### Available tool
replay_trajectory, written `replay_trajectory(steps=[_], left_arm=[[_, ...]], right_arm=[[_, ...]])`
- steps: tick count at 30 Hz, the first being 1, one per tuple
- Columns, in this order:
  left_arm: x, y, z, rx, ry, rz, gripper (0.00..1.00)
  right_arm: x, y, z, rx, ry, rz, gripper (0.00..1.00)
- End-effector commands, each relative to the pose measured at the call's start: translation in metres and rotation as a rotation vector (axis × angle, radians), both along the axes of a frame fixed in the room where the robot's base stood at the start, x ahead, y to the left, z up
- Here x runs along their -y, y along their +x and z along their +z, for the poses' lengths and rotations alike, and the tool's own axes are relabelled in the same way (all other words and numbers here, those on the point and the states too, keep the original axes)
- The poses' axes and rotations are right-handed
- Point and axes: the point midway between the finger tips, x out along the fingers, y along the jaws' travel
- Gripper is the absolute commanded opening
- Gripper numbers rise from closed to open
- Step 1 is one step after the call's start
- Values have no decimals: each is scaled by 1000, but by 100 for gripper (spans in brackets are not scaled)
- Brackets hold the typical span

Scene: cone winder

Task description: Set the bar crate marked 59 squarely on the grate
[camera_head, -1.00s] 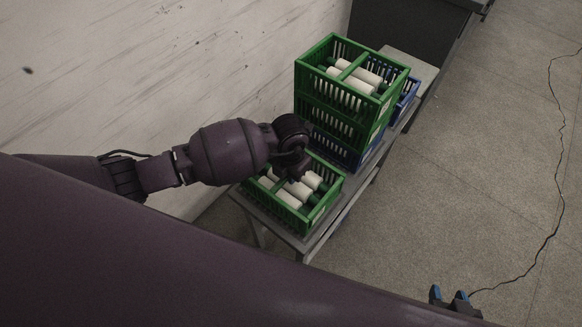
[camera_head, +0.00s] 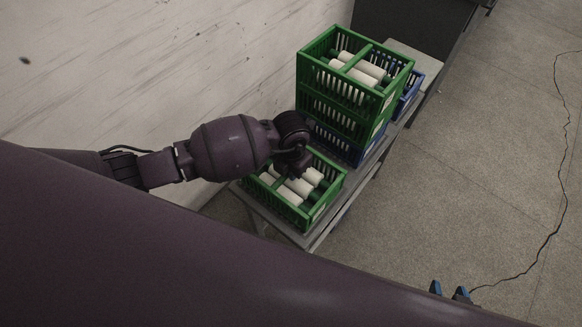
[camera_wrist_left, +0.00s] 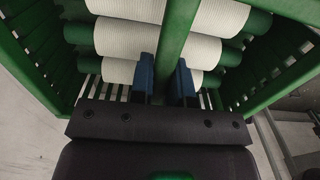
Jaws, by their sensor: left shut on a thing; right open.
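A green bar crate (camera_head: 331,199) holding several white cones on green tubes sits low at the near end of a grey bench. My left gripper (camera_wrist_left: 168,82) is above it and shut on the crate's green middle bar (camera_wrist_left: 176,35), with blue fingers on either side. In the head view my left wrist hides part of this crate. No number is readable on it, so I cannot tell whether it is the one marked 59. My right gripper (camera_head: 449,291) shows at the lower edge of the head view, with its two blue fingertips apart and empty.
Green crates (camera_head: 335,95) with white cones stand stacked on a blue crate (camera_head: 337,146) just behind. Another blue crate (camera_head: 409,93) stands beyond. The grey bench (camera_head: 262,212) runs along the pale wall. A cable (camera_head: 556,215) lies on the open floor at right.

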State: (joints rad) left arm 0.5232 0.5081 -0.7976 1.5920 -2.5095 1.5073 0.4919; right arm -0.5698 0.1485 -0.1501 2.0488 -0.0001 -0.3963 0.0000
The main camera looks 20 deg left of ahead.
Motion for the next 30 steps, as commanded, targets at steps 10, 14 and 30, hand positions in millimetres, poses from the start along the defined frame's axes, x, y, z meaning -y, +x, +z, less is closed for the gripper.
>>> replay_trajectory(steps=[10,14,30], left_arm=[[0,1,-4,2,-1,0,0],[0,1,-5,3,0,0,21],[0,0,-7,-1,1,0,47]], right_arm=[[1,-5,-5,-13,0,-2,47],[1,-6,-6,-15,-1,-3,47],[0,-3,-5,-11,3,-3,47]])
